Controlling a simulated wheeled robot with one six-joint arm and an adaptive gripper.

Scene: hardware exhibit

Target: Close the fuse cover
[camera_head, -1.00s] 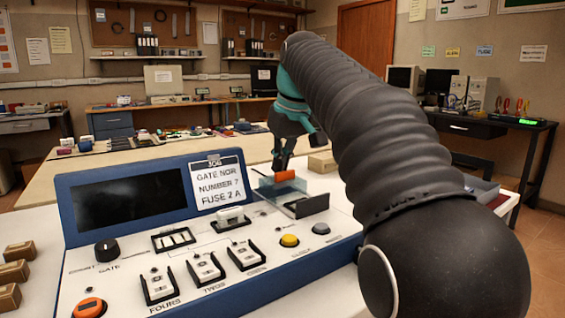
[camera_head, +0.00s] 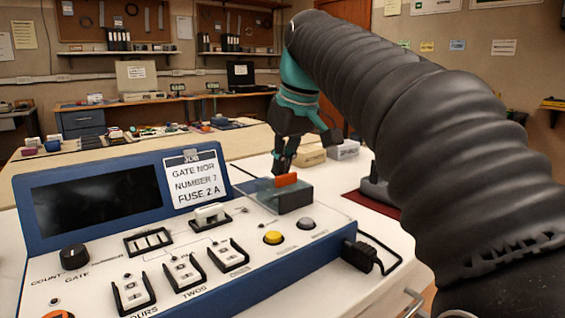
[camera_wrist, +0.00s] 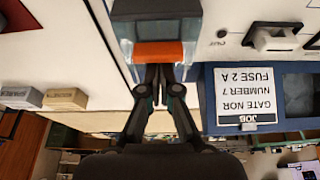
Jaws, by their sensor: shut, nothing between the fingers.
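The fuse cover (camera_head: 268,190) is a clear box-like lid with an orange tab (camera_head: 286,180) on top, at the far right end of the blue-edged console. A dark grey block (camera_head: 297,199) shows close against it. Whether the cover is fully seated cannot be told. In the wrist view the clear cover (camera_wrist: 126,45) and its orange tab (camera_wrist: 158,52) are at top centre. My gripper (camera_head: 283,166) is shut and empty, its fingertips right at the orange tab. They also show in the wrist view (camera_wrist: 160,74); contact is unclear.
The console (camera_head: 205,255) carries a dark screen, a label card (camera_head: 195,180), rocker switches, a yellow button (camera_head: 273,238) and a grey button. A black plug and cable (camera_head: 362,255) stick out at its right. Pale boxes (camera_head: 311,156) stand on the white table behind.

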